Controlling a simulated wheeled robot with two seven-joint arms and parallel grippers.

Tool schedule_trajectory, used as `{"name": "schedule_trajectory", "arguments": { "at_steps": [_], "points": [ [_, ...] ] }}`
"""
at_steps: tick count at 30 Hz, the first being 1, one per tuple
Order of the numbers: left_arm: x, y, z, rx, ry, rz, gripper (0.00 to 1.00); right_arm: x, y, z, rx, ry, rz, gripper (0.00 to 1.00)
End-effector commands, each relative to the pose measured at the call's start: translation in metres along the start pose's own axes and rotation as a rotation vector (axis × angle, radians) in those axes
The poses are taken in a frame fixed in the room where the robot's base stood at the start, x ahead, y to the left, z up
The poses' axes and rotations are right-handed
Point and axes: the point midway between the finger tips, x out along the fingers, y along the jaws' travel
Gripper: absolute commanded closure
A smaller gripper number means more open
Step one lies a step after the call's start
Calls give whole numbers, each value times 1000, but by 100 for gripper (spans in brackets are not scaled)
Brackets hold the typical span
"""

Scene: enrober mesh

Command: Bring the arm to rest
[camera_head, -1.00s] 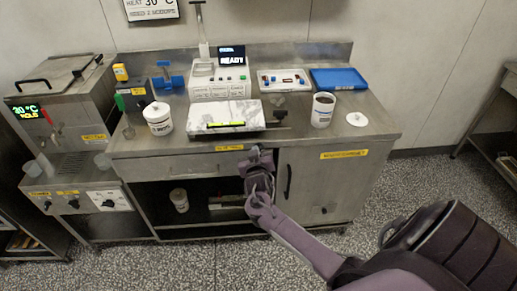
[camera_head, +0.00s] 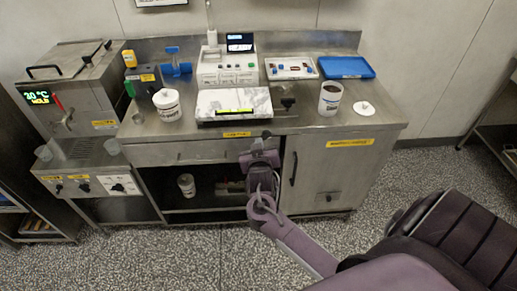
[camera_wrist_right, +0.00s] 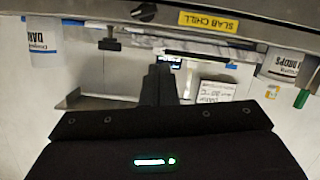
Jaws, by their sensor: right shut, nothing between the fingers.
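My right gripper (camera_head: 265,137) is at the front edge of the steel counter (camera_head: 385,122), just right of the yellow slab label (camera_head: 237,135). It is shut with nothing in it. My purple right arm reaches up to it from the lower right. In the right wrist view the dark gripper (camera_wrist_right: 160,84) points toward the counter and wall, with the "SLAB CHILL" label (camera_wrist_right: 222,22) above it. My left gripper is not in view.
Below is an open shelf with a small tub (camera_head: 186,185). The speckled floor in front is clear.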

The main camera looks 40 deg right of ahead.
Motion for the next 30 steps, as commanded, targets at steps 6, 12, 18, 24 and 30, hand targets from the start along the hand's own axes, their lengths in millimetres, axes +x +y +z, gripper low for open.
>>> {"name": "schedule_trajectory", "arguments": {
  "at_steps": [6, 12, 18, 24, 30],
  "points": [
    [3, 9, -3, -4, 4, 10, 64, -17, -1, 0, 1, 1, -1, 100],
    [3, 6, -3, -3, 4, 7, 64, -18, -1, -1, 0, 1, -1, 100],
    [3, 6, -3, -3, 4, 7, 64, -18, -1, -1, 0, 1, -1, 100],
    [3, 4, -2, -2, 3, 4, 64, -17, -2, 3, -5, -4, -5, 100],
    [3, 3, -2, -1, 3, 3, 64, -16, -26, 78, -106, -109, -82, 100]
  ]
}}
